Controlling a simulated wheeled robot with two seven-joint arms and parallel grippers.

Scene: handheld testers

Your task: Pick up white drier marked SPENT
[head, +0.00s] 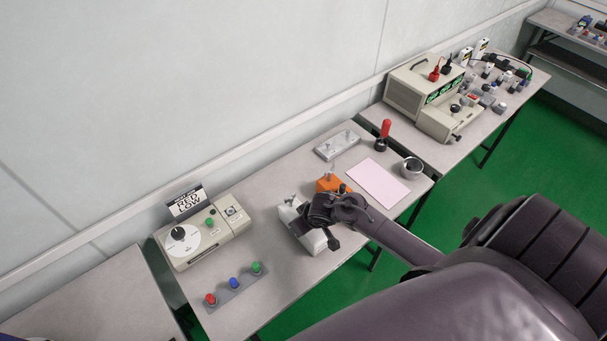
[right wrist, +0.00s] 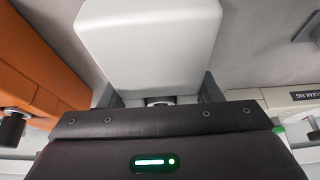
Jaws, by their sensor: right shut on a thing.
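A white block-shaped device (head: 312,240), which looks like the white drier, is on the middle of the bench, partly covered by my right gripper (head: 317,213). Its SPENT mark is not readable. In the right wrist view the white drier (right wrist: 150,42) fills the top middle, with a finger of my right gripper (right wrist: 160,97) on each side. The right gripper is shut on it. I cannot tell whether it is clear of the bench. My left gripper is out of view.
An orange device (head: 326,184) stands close beside the white one. A beige tester (head: 204,238) with a dial and sign stands to the left. A strip of coloured buttons (head: 234,283) lies in front. A pink sheet (head: 378,183) and round cup (head: 411,168) are to the right.

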